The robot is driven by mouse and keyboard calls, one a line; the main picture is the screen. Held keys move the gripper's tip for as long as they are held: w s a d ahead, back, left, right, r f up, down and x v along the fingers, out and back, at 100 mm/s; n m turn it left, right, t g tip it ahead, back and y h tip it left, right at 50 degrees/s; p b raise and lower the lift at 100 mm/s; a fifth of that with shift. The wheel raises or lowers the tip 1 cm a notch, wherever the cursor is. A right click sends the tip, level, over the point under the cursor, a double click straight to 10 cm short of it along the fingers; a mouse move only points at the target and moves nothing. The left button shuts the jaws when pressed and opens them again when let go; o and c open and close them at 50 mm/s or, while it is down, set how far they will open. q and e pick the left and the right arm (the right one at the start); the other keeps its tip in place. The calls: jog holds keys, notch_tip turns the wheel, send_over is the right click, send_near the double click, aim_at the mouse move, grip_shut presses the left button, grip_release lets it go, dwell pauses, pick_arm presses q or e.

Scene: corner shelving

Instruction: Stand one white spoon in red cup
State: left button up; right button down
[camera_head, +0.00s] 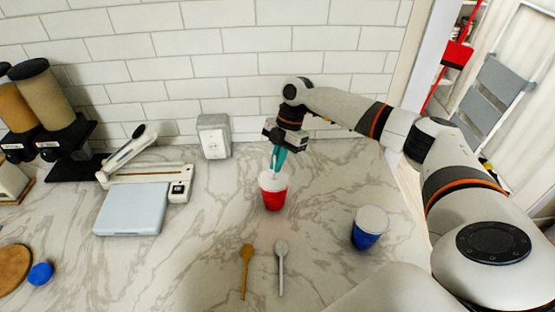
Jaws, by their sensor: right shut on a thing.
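The red cup (274,199) stands upright on the marble counter in the middle of the head view, with a pale rim and inside. My right gripper (278,158), with teal fingers, is directly above and slightly behind the cup's mouth. It is shut on a thin pale thing that looks like a white spoon, its lower part at the cup's mouth; its outline is hard to make out against the pale inside. Another white spoon (281,267) lies on the counter in front of the cup. My left gripper is out of view.
A brown wooden spoon (246,270) lies left of the white one. A blue cup (369,228) stands to the right. The tiled wall is close behind.

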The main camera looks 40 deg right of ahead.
jog(key=c, duration=1.5)
grip_release()
jog(key=b+v, duration=0.3)
jog(key=v, duration=0.9)
jog(key=shift+d, duration=0.1)
